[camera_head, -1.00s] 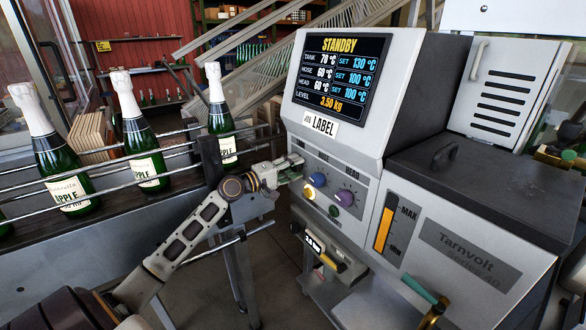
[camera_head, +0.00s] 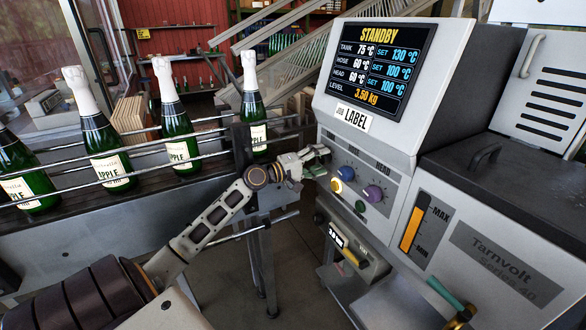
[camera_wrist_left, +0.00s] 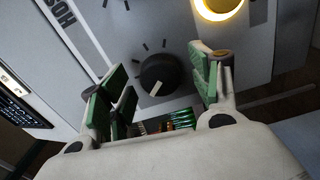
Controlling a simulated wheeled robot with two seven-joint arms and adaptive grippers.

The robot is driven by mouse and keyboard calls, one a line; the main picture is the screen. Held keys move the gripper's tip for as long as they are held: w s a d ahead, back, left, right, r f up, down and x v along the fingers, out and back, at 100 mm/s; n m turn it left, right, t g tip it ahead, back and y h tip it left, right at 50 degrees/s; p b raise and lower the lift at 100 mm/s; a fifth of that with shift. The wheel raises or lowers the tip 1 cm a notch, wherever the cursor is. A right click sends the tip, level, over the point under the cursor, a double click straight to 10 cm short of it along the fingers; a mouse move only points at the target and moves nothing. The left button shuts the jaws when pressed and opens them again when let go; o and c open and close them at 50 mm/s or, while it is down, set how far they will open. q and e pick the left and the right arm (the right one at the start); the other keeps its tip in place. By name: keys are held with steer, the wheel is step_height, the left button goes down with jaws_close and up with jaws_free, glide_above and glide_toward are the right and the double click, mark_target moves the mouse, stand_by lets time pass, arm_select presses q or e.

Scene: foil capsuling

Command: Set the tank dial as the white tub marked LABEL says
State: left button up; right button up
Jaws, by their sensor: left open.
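The machine's screen (camera_head: 376,64) reads STANDBY, TANK 75 °C with SET 130 °C; hose and head are both SET 100 °C. A white plate (camera_head: 354,117) below it reads LABEL. In the wrist view a black dial (camera_wrist_left: 160,74) with a white pointer and tick marks sits between the green-padded fingers of my left gripper (camera_wrist_left: 160,68), which are open and apart from it. In the head view the left gripper (camera_head: 318,160) is at the left end of the knob panel and hides the knob there. No white tub shows. The right gripper is out of view.
Several green bottles (camera_head: 178,128) stand behind rails at left. A teal handle (camera_head: 445,293) sticks out lower right.

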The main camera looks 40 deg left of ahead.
arm_select(q)
steer(key=v, duration=1.1)
stand_by(0.4)
steer(key=shift+d, duration=0.1)
stand_by(0.4)
steer(key=s+d+f+m+g+y, duration=0.1)
steer(key=s+d+f+m+g, duration=0.2)
steer(key=f, duration=0.8)
steer(key=s+d+f+m+g+y, duration=0.15)
steer(key=d+f, duration=0.25)
steer(key=f, duration=0.6)
steer(key=s+d+f+m+g, duration=0.2)
steer(key=d+f+g, duration=0.15)
steer(key=f, duration=0.75)
steer(key=s+d+f+m+g+y, duration=0.2)
steer(key=s+d+f+m+g, duration=0.1)
steer(key=s+d+f, duration=0.4)
steer(key=s+d+f+m+g+y+p, duration=0.1)
steer(key=s+d+f+m+g+y, duration=0.1)
steer(key=s+d+f+m+g, duration=0.2)
steer(key=s+d+f+m, duration=0.1)
steer(key=s+d+f, duration=0.2)
steer(key=s+f, duration=0.4)
steer(key=shift+s+d+f+p, duration=0.3)
steer(key=shift+f, duration=0.5)
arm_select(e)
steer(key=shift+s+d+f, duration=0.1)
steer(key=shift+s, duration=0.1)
